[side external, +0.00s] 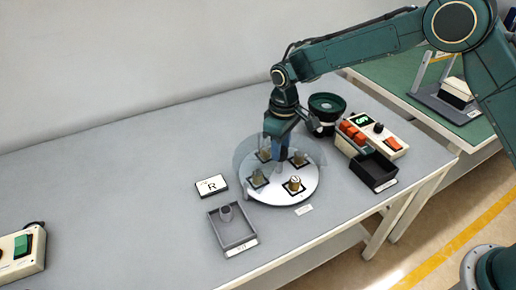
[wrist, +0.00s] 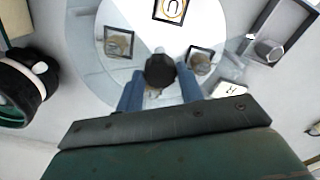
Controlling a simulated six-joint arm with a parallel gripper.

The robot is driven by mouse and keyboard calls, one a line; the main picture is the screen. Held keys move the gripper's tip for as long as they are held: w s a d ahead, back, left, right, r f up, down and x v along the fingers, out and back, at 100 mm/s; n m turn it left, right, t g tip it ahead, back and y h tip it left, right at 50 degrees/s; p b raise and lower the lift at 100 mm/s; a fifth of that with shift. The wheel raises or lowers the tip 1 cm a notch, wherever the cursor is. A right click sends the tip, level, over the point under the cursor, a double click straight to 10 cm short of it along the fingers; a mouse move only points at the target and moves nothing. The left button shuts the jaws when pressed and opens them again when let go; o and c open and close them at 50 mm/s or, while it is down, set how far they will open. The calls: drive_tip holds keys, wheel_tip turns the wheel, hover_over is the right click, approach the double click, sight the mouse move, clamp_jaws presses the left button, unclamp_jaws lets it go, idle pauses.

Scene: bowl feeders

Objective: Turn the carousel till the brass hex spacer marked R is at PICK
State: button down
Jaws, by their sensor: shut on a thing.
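The carousel (side external: 279,197) is a pale round disc with several brass spacers in dark-edged square nests. The front spacer (side external: 294,183) is by the white label at the disc's front edge and shows a marked top; it also shows at the top of the wrist view (wrist: 173,9), its mark too small to read surely. Other spacers (side external: 299,159) (wrist: 118,43) sit under a clear cover, their marks not readable. My gripper (wrist: 160,88) is shut on a dark knob (wrist: 160,70) at the disc's middle; in the side view the gripper (side external: 276,150) hides that knob.
A card marked R (side external: 212,185) and a grey tray (side external: 233,231) with a cylinder lie left of the carousel. A dark green bowl feeder (side external: 327,107), a control box (side external: 373,133) and a black bin (side external: 374,172) stand right. The table's left middle is clear.

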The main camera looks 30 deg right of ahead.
drive_tip(key=shift+n, duration=8.7)
drive_tip(key=c, duration=0.9)
unclamp_jaws()
drive_tip(key=shift+r, duration=0.15)
